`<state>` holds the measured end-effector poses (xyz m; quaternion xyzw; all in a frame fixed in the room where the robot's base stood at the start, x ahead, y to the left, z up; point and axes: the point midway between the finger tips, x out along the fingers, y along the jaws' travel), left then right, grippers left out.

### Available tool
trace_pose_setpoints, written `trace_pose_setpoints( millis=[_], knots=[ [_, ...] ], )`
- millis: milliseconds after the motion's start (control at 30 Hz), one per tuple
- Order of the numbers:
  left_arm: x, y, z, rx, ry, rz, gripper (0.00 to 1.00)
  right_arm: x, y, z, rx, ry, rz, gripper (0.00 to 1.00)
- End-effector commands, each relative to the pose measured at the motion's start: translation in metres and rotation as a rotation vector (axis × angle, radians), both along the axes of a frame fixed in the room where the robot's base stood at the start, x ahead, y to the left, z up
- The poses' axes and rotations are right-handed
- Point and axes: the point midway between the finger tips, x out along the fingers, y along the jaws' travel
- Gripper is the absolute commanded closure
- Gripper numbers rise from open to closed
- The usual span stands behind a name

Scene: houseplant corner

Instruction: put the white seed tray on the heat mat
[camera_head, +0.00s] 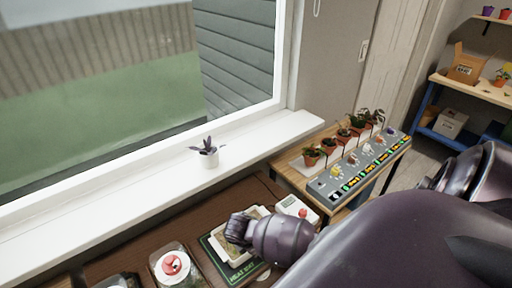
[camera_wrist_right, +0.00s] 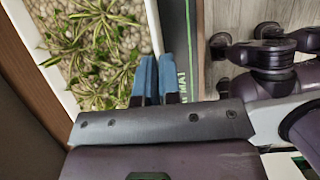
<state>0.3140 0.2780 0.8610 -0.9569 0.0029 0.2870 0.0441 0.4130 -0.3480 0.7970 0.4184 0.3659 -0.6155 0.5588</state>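The white seed tray (camera_head: 262,211) with green and cream seedlings is under my right gripper (camera_head: 238,228) in the head view. The dark heat mat (camera_head: 240,272), with a green border and lettering, shows around the tray's near and left sides. In the right wrist view, the tray's white rim (camera_wrist_right: 152,22) runs between the blue fingertips of the right gripper (camera_wrist_right: 157,80), which are close together on it. A strip of the heat mat (camera_wrist_right: 182,50) shows beside the rim. Whether the tray touches the mat cannot be told. My left gripper is out of view.
A white box with a red knob (camera_head: 297,208) stands just right of the tray. A jar with a red and white top (camera_head: 171,266) stands left of the mat. A potted plant (camera_head: 208,157) is on the windowsill. Several potted plants stand on a bench (camera_head: 325,204) at right.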

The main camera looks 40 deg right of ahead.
Motion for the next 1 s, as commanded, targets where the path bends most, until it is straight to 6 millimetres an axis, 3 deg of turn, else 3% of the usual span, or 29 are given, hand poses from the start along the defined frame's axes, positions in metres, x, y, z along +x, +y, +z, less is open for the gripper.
trace_pose_setpoints(
  millis=[433,600,1000],
  knots=[
    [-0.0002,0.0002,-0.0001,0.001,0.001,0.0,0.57,0.0007,-0.0003,-0.0077,-0.001,-0.002,0.0,1.0],
    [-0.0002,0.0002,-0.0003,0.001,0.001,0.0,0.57,0.0,-0.0003,-0.008,0.0,0.0,0.0,0.71],
    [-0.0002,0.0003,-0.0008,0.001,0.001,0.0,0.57,0.0006,0.0015,-0.0023,0.0,-0.002,0.001,0.7]
  ],
)
